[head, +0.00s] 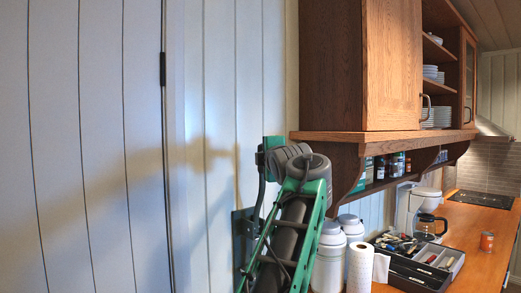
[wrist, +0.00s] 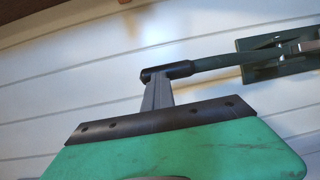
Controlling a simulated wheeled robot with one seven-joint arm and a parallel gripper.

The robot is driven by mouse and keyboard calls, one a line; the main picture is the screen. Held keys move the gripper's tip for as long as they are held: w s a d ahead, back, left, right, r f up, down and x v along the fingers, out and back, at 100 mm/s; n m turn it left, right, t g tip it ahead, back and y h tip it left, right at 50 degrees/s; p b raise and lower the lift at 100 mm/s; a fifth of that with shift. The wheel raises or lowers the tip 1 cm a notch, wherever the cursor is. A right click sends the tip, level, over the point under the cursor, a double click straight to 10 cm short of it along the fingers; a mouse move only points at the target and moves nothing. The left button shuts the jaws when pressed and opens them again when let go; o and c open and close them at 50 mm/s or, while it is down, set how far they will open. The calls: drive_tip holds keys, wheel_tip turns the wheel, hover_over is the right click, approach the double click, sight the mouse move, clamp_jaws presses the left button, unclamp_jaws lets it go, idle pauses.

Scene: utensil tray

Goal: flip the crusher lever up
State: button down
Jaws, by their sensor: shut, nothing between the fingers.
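The crusher (wrist: 278,50) is a dark green plate with a metal piece, fixed to the white plank wall at the right of the wrist view. Its dark lever (wrist: 218,63) reaches left from it to the middle of that view. My gripper (wrist: 160,85) has its grey fingers together there, at the lever's far end. The fingertips overlap a black end piece; I cannot tell whether they touch the lever or only line up with it. In the head view the crusher's dark plate (head: 240,228) shows on the wall, largely hidden behind my green and grey arm.
A wooden wall cabinet (head: 330,65) overhangs the right side. Below it, white canisters (head: 329,262), a paper towel roll (head: 360,267), a utensil tray (head: 440,262), a coffee maker (head: 405,208) and a can (head: 487,242) stand on the wooden counter (head: 475,225). The wall at left is bare.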

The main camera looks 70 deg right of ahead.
drive_tip(key=shift+w, duration=0.15)
drive_tip(key=b+v, duration=0.5)
drive_tip(key=v, duration=0.9)
drive_tip(key=shift+s+f, duration=0.2)
drive_tip(key=shift+s, duration=0.05)
